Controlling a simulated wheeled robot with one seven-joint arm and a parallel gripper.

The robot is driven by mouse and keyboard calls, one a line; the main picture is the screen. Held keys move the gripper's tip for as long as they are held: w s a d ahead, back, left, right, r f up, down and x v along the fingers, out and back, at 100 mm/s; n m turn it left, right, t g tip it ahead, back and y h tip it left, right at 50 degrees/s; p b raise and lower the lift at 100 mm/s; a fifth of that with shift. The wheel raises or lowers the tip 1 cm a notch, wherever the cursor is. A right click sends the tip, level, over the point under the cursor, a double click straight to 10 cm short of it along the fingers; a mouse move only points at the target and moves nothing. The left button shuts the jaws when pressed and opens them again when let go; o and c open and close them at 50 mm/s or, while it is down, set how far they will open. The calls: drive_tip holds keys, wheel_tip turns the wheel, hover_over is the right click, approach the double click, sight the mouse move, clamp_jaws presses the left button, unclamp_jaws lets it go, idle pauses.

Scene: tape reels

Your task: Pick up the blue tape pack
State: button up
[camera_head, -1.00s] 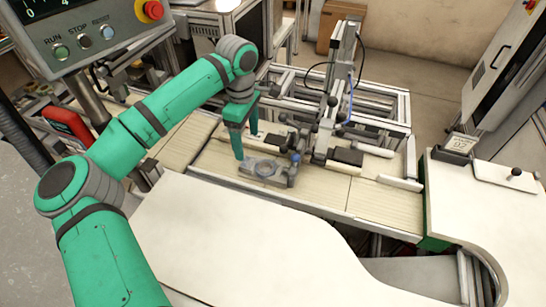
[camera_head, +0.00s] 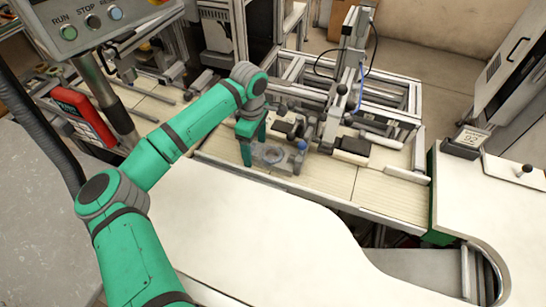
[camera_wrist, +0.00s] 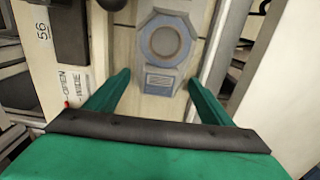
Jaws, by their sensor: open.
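In the head view the ring (camera_head: 273,155) is small and lies on the belt section. My green gripper (camera_wrist: 160,78) is open and empty; its two fingers stand apart to the left and right of the plate's near end, with the ring ahead between them. In the head view my gripper (camera_head: 254,148) is just left of the plate. Whether a finger touches the plate I cannot tell.
A blue-topped knob (camera_head: 302,146) stands close to the right of the ring. Clamps and a metal post (camera_head: 335,115) rise behind it. A white curved counter (camera_head: 260,225) lies in front. Bare belt (camera_head: 380,195) is free to the right.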

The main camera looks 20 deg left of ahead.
drive_tip(key=shift+f, duration=0.15)
drive_tip(key=c, duration=0.9)
drive_tip(key=shift+c, duration=0.2)
